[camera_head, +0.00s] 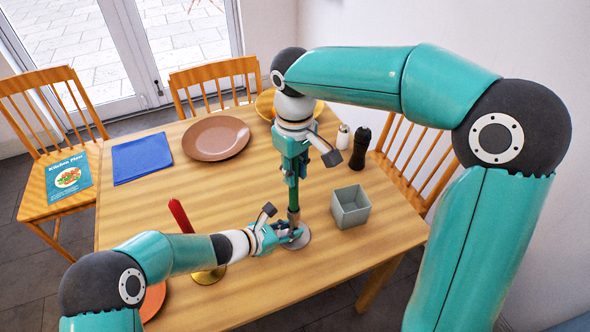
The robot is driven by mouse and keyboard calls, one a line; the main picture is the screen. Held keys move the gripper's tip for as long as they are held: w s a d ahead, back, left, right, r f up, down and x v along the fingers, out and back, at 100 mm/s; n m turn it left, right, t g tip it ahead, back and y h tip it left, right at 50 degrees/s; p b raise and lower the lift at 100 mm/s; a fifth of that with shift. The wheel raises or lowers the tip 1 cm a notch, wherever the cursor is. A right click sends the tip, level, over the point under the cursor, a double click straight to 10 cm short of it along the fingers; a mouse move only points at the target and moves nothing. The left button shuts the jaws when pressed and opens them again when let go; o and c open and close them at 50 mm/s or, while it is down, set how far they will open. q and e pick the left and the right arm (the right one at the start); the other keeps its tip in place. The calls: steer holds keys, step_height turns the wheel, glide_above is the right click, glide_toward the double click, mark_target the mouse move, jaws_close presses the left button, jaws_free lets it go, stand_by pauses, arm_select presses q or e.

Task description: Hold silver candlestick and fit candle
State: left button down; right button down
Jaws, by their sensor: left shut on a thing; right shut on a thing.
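The silver candlestick (301,241) stands on the wooden table, its round base flat on the top. My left gripper (286,232), coming in from the left, is shut on its stem and hides part of it. My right gripper (292,180) is above it, pointing down, shut on a dark green candle (293,198). The candle is upright over the candlestick, its lower end at the candlestick's top. I cannot tell whether it is inside the socket or only touching. A red candle (180,216) stands in a gold candlestick (208,276), partly behind my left arm.
The table (260,290) also holds a grey-green box (350,206), a dark pepper mill (360,148), a white shaker (343,136), a brown plate (216,138), a blue napkin (142,158), a yellow bowl (266,104) and an orange plate (153,300). Chairs stand around it.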

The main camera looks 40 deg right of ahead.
steer(key=shift+f, duration=1.45)
stand_by(1.6)
steer(key=c, duration=0.9)
jaws_free()
steer(key=shift+c, duration=0.2)
steer(key=shift+r, duration=0.1)
step_height(320, 180, up, 12)
steer(key=shift+f, duration=0.15)
